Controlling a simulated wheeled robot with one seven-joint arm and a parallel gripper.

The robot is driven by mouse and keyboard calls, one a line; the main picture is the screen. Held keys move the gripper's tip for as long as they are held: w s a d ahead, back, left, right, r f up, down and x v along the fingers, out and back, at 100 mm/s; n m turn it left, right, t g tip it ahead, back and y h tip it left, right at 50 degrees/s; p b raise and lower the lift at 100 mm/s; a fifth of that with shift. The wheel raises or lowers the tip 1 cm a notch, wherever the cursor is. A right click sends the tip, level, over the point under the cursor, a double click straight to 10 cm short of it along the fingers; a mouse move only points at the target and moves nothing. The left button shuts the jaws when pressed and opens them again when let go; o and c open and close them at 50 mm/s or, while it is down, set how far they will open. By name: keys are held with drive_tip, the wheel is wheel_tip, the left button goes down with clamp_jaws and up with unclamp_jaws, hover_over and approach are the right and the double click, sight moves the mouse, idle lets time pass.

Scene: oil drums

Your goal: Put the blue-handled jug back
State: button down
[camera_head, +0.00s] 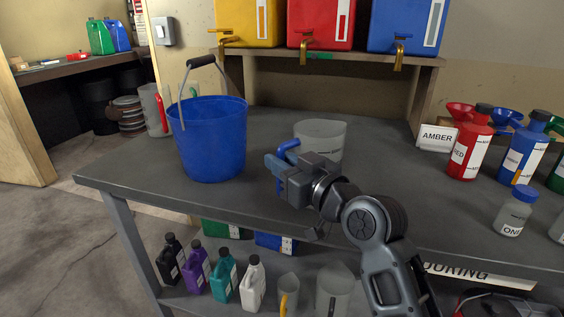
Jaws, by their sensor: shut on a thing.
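The blue-handled jug (322,132) is a clear, greyish jug over the grey bench, right of the blue bucket. Its blue handle shows at its left side, by my gripper (279,172). My gripper is shut on the handle, in front of the jug. My gripper and wrist hide the jug's lower part, so I cannot tell whether its base touches the bench.
A blue bucket (211,138) with a raised handle stands left on the grey bench (260,204). Yellow, red and blue tanks with taps stand behind. Red and blue bottles and an AMBER sign (437,138) are at right. Bottles and jugs fill the shelf below.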

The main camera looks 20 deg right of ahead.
drive_tip(key=shift+f, duration=0.1)
drive_tip(key=c, duration=1.5)
unclamp_jaws()
drive_tip(key=shift+f, duration=0.1)
drive_tip(key=o, duration=0.5)
drive_tip(key=shift+r, duration=0.3)
drive_tip(key=b+v, duration=0.1)
drive_tip(key=v, duration=1.1)
